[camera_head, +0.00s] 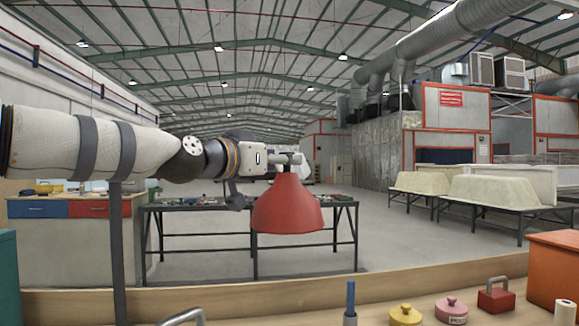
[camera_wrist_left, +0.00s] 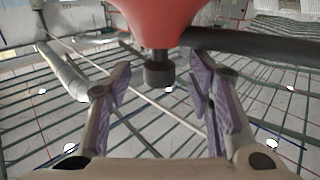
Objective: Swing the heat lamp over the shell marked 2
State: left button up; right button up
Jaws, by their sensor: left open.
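The heat lamp has a red flared shade (camera_head: 287,207) that hangs in the middle of the head view, mouth down. My left arm reaches in from the left, and its gripper (camera_head: 290,159) is at the top of the shade. In the left wrist view the red shade (camera_wrist_left: 160,18) fills the top, with a black knob (camera_wrist_left: 159,75) at its narrow end. The two purple-padded fingers stand open on either side of this knob, with gaps visible. Pale bathtub shells (camera_head: 490,190) sit on stands at the right rear; no number is legible on them. My right gripper is out of view.
A wooden bench edge (camera_head: 300,296) crosses the front, with yellow and pink weights, a red block and an orange box (camera_head: 553,272) at the right. A grey post (camera_head: 118,250) stands at the left. A dark-legged table (camera_head: 180,206) is behind the lamp. The floor beyond is clear.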

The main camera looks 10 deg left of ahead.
pick_arm(q)
jog(key=shift+r+x, duration=0.15)
jog(key=shift+x, duration=0.6)
jog(key=shift+r+x, duration=0.15)
jog(key=shift+x, duration=0.6)
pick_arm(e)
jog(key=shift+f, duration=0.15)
